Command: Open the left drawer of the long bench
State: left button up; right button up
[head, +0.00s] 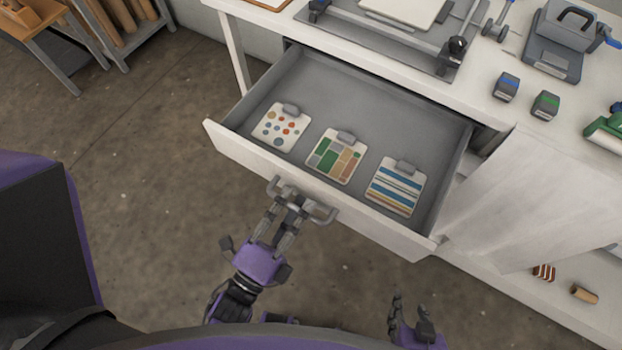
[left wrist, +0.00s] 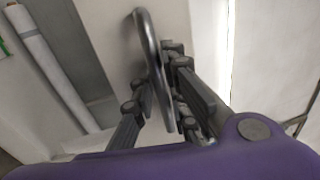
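The left drawer (head: 225,146) of the long bench (head: 420,60) is pulled well out, its grey inside in plain view. My left gripper (head: 291,203) is at the drawer's bow handle (head: 322,214). In the left wrist view the handle (left wrist: 150,50) passes between the fingers (left wrist: 170,90), which look closed about it. My right gripper (head: 410,315) is at the bottom edge of the head view, away from the bench. Its fingers are apart and nothing shows between them.
The drawer holds a dotted card (head: 281,128), a patchwork card (head: 335,157) and a striped card (head: 396,187). A white cloth (head: 520,205) hangs right of the drawer. The floor (head: 150,170) left of the drawer is clear.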

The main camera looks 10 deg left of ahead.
pick_arm(q)
jog(key=shift+o, duration=1.1)
jog(key=shift+s+f, duration=0.1)
jog(key=shift+s, duration=0.05)
jog(key=v, duration=0.7)
jog(key=shift+s, duration=0.2)
jog(key=shift+a, duration=0.1)
